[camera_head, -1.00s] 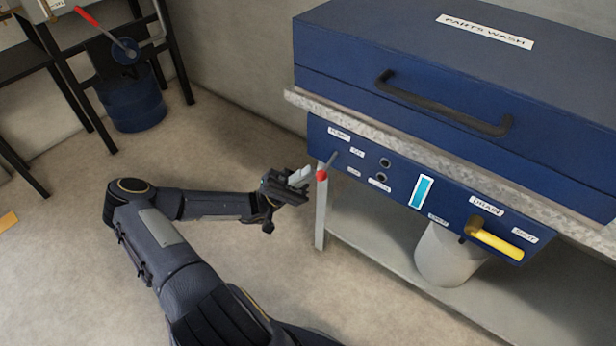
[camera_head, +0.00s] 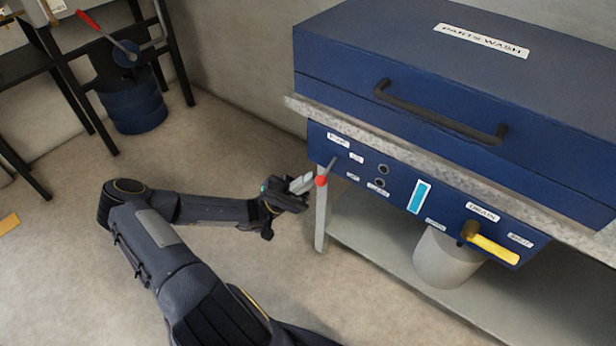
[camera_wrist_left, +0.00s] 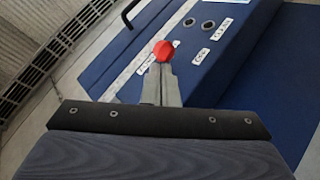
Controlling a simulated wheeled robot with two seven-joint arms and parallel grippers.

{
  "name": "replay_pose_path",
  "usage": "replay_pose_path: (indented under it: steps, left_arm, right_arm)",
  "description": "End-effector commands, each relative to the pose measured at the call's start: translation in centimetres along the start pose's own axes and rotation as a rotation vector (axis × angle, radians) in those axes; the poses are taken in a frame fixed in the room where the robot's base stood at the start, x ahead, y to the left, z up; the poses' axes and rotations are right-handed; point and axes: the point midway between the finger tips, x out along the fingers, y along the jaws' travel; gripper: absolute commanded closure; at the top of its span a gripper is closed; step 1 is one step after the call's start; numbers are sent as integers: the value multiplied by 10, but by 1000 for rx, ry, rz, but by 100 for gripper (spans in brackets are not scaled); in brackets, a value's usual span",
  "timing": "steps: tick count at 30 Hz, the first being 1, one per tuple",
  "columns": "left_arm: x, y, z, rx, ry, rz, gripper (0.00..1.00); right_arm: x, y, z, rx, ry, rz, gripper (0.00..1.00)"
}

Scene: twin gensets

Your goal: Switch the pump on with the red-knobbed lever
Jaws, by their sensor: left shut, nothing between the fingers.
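The pump lever's red knob (camera_head: 321,181) sits at the end of a short grey shaft at the left of the parts washer's blue front panel (camera_head: 400,190). The shaft points outward and down from the panel. My left gripper (camera_head: 303,184) is shut and empty, with its fingertips right beside the knob on its left. In the left wrist view, the red knob (camera_wrist_left: 163,50) shows just beyond the tips of the shut fingers (camera_wrist_left: 160,80). I cannot tell whether they touch. My right gripper is not in view.
A yellow drain handle (camera_head: 493,248) is at the panel's right, above a grey bucket (camera_head: 448,258). The washer's leg (camera_head: 321,220) stands just below the knob. Another red-handled lever (camera_head: 90,20) is at the upper left over a blue drum (camera_head: 133,105). Open floor surrounds my arm.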

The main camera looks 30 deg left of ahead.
Motion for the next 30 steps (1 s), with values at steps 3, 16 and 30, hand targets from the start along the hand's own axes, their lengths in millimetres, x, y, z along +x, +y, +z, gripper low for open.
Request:
replay_pose_path:
  steps: [3,16,30]
  left_arm:
    - [2,3,1,-11,10,-11,100]
    - [14,19,5,-110,108,-110,100]
    - [20,32,12,-311,306,-309,100]
  right_arm:
    - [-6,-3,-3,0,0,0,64]
    - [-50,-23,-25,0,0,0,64]
    - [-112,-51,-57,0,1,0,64]
